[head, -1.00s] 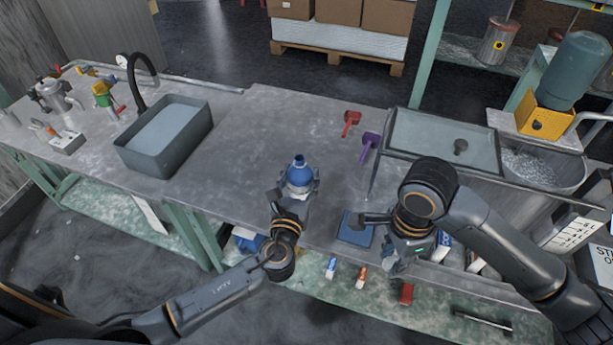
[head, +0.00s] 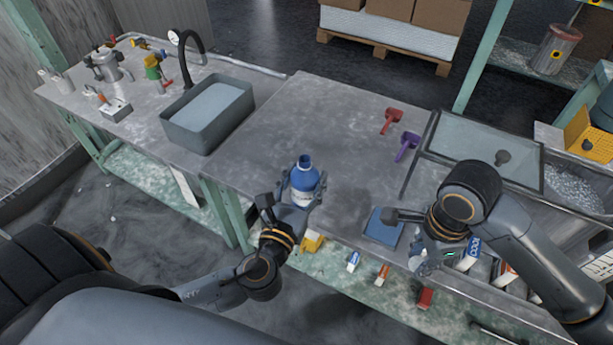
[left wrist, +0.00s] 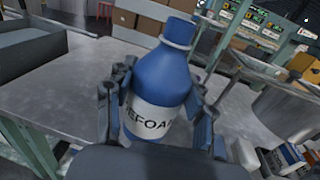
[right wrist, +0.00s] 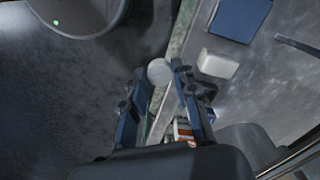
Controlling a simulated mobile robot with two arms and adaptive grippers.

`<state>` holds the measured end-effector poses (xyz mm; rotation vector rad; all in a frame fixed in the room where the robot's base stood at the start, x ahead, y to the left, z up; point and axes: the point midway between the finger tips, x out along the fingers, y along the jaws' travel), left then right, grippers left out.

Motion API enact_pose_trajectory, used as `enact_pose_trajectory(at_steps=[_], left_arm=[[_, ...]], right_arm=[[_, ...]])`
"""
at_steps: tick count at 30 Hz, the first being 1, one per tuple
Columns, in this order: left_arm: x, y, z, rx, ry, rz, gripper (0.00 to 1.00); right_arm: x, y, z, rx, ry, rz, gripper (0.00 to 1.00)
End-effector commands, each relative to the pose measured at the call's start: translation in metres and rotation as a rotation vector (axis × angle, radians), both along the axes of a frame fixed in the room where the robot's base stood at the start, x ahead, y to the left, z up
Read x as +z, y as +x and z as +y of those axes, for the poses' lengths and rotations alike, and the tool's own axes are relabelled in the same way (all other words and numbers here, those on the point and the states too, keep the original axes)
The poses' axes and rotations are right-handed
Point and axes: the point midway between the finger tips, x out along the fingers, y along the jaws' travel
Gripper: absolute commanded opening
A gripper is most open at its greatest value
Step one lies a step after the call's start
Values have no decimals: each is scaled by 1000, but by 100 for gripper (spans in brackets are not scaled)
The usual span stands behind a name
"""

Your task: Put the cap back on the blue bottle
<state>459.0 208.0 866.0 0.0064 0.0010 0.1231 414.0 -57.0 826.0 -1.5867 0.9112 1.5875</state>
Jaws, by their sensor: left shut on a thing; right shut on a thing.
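The blue bottle (head: 305,180) with a white label is upright over the bench's front part, with no separate cap visible on its neck. My left gripper (head: 302,192) is shut around its body. In the left wrist view the bottle (left wrist: 163,85) stands between both fingers, its label partly covered. My right gripper (head: 422,262) is over the bench's front edge, to the right of the bottle and apart from it. In the right wrist view its fingertips (right wrist: 162,78) are shut on a small round whitish piece, which looks like the cap (right wrist: 159,71).
A blue square pad (head: 383,228) lies between the grippers. Red (head: 391,121) and purple (head: 407,146) tools lie behind. A grey basin (head: 208,113) is at left and a shallow tray (head: 485,150) at right. The bench middle is clear.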

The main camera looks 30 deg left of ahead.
Motion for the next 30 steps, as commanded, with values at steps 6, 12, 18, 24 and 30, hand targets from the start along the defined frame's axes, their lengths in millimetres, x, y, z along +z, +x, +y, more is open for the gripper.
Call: enact_pose_trajectory(at_steps=[6,12,18,24,30], left_arm=[[0,0,0,0,0,-1,15],[0,0,0,0,0,-1,0],[1,0,0,-1,-1,-1,0],[11,-15,-4,-22,-3,1,0],[32,-43,-10,-65,-6,4,0]], right_arm=[[0,0,0,0,0,0,19],[0,0,0,0,0,0,19],[1,0,-2,8,0,-1,19],[20,2,-28,172,-6,-10,19],[56,-5,-76,519,-10,-13,19]])
